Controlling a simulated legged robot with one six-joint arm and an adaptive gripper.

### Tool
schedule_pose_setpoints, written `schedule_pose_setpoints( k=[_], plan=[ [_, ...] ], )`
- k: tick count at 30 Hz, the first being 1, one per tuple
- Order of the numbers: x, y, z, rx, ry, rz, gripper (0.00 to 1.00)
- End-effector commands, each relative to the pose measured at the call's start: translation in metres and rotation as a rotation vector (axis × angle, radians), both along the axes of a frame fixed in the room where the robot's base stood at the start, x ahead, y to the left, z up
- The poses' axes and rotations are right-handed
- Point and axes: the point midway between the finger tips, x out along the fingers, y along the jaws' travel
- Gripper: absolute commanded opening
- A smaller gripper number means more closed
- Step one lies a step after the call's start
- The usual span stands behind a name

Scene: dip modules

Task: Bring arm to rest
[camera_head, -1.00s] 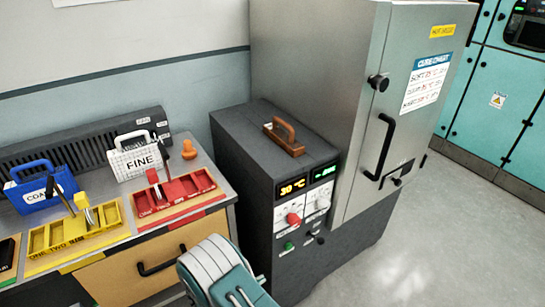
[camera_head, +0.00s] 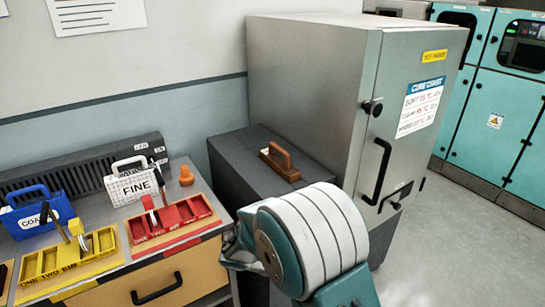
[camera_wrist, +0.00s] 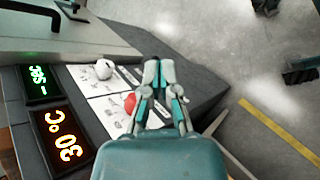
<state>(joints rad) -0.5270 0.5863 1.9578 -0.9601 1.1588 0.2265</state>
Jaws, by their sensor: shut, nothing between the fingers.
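My arm shows at the bottom of the head view, with its large white and teal joint in front of the dark control cabinet (camera_head: 235,150). My gripper (camera_wrist: 158,65) is in the middle of the wrist view, its fingers together with nothing between them. In that view it is over or in front of the control panel (camera_wrist: 92,95), beside a red knob (camera_wrist: 129,103) and a white knob (camera_wrist: 104,69). I cannot tell whether it touches the panel. In the head view the arm joint hides the panel's front.
A tall grey cure cabinet (camera_head: 315,95) with a black handle (camera_head: 378,170) stands right of the control cabinet. On the bench at left are a yellow tray (camera_head: 75,262), a red tray (camera_head: 172,222), a blue carrier (camera_head: 38,215) and a white carrier (camera_head: 133,186). Open floor (camera_head: 445,240) lies at right.

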Motion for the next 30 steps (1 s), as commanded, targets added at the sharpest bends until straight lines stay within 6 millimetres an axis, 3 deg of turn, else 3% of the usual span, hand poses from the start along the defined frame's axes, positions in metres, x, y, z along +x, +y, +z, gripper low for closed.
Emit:
schedule_pose_setpoints(
  k=[3,12,21,30],
  plan=[
    [-0.013,-0.019,0.036,0.101,-0.035,-0.099,0.00],
    [-0.060,-0.057,0.104,0.363,-0.136,-0.315,0.00],
    [-0.115,-0.083,0.155,0.634,-0.278,-0.487,0.00],
    [-0.170,-0.092,0.191,0.902,-0.460,-0.607,0.00]
  ],
)
